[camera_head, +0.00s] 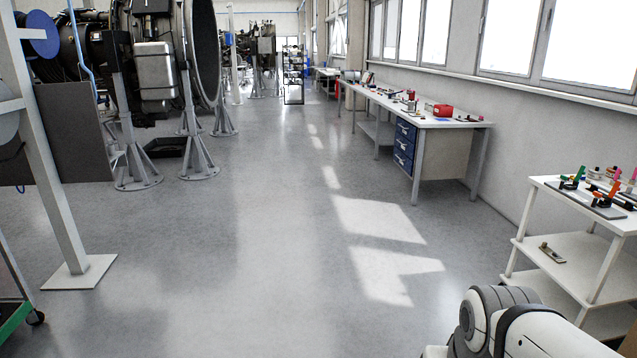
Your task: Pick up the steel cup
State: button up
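I cannot make out a steel cup for sure in the head view. Small items stand on the long white workbench (452,122) along the right wall, but they are too small to identify. Other small items stand on the white shelf cart (545,181) at the right, some of them partly hidden behind others. Part of my arm shows at the bottom right. My gripper is out of view.
A small part (551,253) lies on the cart's middle shelf. Engine stands (200,150) and a white post (55,165) are at the left. The grey floor (270,230) between is clear.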

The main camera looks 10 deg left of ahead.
aim_at(110, 147)
jog(key=z, duration=0.05)
jog(key=i, duration=3.25)
jog(key=u, duration=0.2)
jog(key=i, duration=1.6)
jog(key=u, duration=0.45)
jog(key=i, duration=1.55)
jog(key=u, duration=1.55)
jog(key=i, duration=1.1)
jog(key=u, duration=1)
jog(key=i, duration=0.8)
jog(key=u, duration=0.3)
